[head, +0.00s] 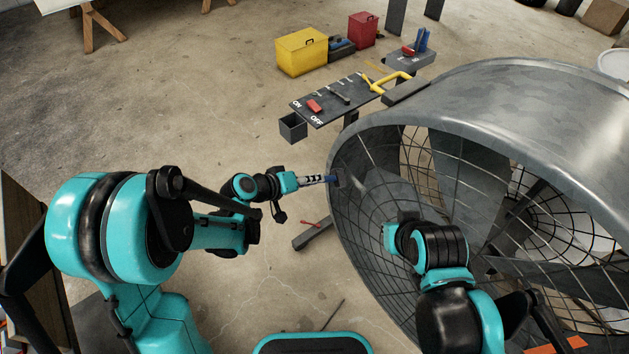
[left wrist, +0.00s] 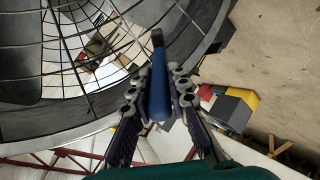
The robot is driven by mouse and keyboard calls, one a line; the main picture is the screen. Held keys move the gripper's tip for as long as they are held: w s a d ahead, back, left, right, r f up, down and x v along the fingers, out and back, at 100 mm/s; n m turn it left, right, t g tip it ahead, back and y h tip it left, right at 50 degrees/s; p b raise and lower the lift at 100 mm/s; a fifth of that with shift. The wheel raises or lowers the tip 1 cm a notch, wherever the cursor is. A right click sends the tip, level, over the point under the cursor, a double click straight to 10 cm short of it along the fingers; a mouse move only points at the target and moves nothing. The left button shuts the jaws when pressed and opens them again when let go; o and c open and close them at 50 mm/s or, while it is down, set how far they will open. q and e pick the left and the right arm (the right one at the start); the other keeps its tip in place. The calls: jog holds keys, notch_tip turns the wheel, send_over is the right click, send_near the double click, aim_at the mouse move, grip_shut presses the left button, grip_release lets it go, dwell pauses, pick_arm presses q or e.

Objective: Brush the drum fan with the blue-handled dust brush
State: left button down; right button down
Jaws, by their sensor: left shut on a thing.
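The drum fan (head: 490,95) is a big grey metal drum with a wire grille, filling the right of the head view. Its rim and grille also fill the upper left of the left wrist view (left wrist: 205,35). My left gripper (head: 318,180) is shut on the blue handle of the dust brush (head: 331,178). In the left wrist view the blue handle (left wrist: 158,98) lies between the two fingers, with its dark end pointing at the fan rim. The brush end is at the rim's left edge; I cannot tell whether it touches. My right arm is before the grille; its fingers are hidden.
A dark panel (head: 330,100) marked ON and OFF, with a red switch, stands behind the left gripper. A yellow box (head: 301,52) and a red box (head: 363,30) are farther back. A small dark bin (head: 293,127) hangs beside the panel. Open floor lies left.

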pick_arm(q)
jog(key=shift+f, duration=0.5)
jog(key=s+d, duration=0.8)
jog(key=s, duration=0.3)
dwell(0.8)
